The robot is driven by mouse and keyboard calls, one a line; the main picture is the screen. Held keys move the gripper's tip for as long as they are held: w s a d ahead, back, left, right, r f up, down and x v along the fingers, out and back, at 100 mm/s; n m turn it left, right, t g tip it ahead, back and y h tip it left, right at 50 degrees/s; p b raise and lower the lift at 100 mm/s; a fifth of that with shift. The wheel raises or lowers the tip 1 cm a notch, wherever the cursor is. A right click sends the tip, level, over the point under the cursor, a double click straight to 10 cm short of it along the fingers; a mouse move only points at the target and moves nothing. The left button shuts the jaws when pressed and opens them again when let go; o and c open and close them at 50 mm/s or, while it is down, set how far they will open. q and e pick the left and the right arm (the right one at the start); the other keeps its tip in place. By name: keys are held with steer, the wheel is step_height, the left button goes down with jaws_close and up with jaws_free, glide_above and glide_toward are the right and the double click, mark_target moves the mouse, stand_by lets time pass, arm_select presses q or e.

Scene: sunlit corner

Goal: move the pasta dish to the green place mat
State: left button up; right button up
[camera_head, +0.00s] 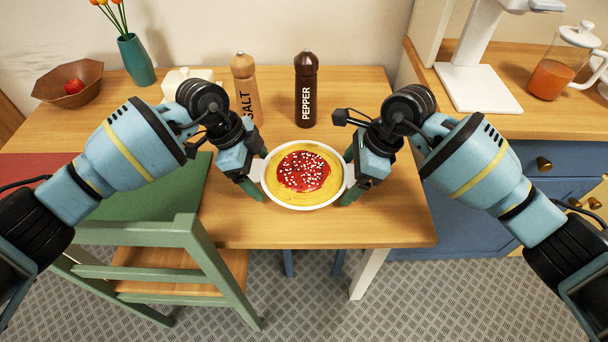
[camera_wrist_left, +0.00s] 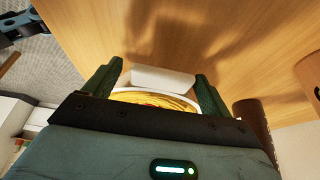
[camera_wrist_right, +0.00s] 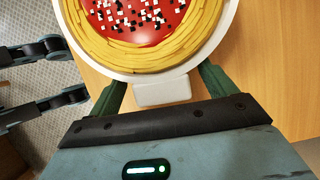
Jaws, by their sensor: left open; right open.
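The pasta dish (camera_head: 303,174), a white round dish with yellow pasta, red sauce and white bits, sits on the wooden table near its front edge. My left gripper (camera_head: 255,180) is at its left handle, open; in the left wrist view the white handle (camera_wrist_left: 162,78) lies between the spread fingers. My right gripper (camera_head: 350,180) is at its right handle, open; in the right wrist view that handle (camera_wrist_right: 162,92) lies between the fingers. The green place mat (camera_head: 185,190) lies on the table to the left, partly hidden by my left arm and a chair.
A salt mill (camera_head: 244,82) and a pepper mill (camera_head: 306,92) stand behind the dish. A green chair (camera_head: 150,235) stands at the table's front left, its back rising before the mat. A bowl (camera_head: 70,88) and a vase (camera_head: 136,60) are at the back left.

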arm_select(q)
steer(key=shift+c, duration=0.4)
arm_select(e)
steer(key=shift+c, duration=0.4)
arm_select(q)
steer(key=c, duration=1.7)
arm_select(e)
steer(key=c, duration=1.7)
arm_select(q)
steer(key=shift+w+r, duration=0.1)
steer(key=shift+r, duration=0.05)
arm_select(e)
steer(key=shift+r, duration=0.15)
